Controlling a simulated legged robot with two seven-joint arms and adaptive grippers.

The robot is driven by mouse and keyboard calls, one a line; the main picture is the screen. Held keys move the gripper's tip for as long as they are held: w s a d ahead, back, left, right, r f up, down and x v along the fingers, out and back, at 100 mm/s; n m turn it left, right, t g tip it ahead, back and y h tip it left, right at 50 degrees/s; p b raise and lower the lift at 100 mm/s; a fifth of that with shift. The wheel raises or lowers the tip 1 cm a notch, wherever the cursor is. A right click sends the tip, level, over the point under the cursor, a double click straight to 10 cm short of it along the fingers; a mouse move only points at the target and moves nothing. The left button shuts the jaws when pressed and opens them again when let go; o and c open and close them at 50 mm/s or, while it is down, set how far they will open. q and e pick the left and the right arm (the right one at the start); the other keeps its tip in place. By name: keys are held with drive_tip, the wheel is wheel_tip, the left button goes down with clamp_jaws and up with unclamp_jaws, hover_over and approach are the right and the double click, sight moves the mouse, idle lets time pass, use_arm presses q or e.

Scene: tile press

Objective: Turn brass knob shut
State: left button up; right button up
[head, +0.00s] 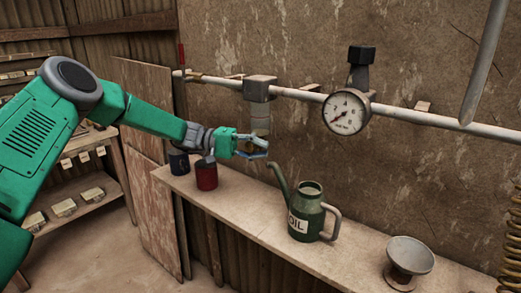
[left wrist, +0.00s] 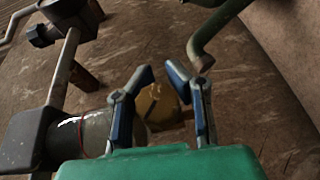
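The brass knob (left wrist: 158,106) shows as a dull golden block between the fingers of my left gripper (left wrist: 160,72) in the left wrist view. A gap shows between the knob and each finger, and the fingertips are apart, so the gripper reads as open around or just in front of it. In the head view my left gripper (head: 262,148) is at the knob (head: 247,148), below the pipe valve body (head: 260,88), and its fingers partly hide the knob. My right gripper is in neither view.
A pressure gauge (head: 346,111) hangs on the pipe to the right. Below, the wooden shelf (head: 355,243) holds a red mug (head: 206,176), a dark mug (head: 179,163), a green oil can (head: 306,214) with its spout near my gripper, and a grey funnel (head: 409,256).

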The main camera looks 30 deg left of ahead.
use_arm(q)
clamp_jaws()
drive_tip(key=shift+f+y, duration=0.1)
drive_tip(key=shift+y, duration=0.2)
drive_tip(key=shift+w+a+f+m+g+y+p, duration=0.1)
drive_tip(key=shift+a+f+m+g+y+p, duration=0.25)
drive_tip(key=shift+y+p, duration=0.9)
drive_tip(key=shift+s+f+m+g+y+p, duration=0.15)
drive_tip(key=shift+m+y+p, duration=0.5)
drive_tip(key=shift+y, duration=1.1)
drive_tip(key=shift+w+a+f+m+g+y+p, duration=0.15)
drive_tip(key=shift+f+m+y+p, duration=0.25)
drive_tip(key=shift+y+p, duration=0.85)
drive_tip(key=shift+a+y, duration=0.1)
drive_tip(key=shift+y, duration=0.25)
drive_tip(key=o, duration=0.9)
unclamp_jaws()
drive_tip(key=shift+r, duration=0.1)
drive_tip(key=shift+a, duration=0.2)
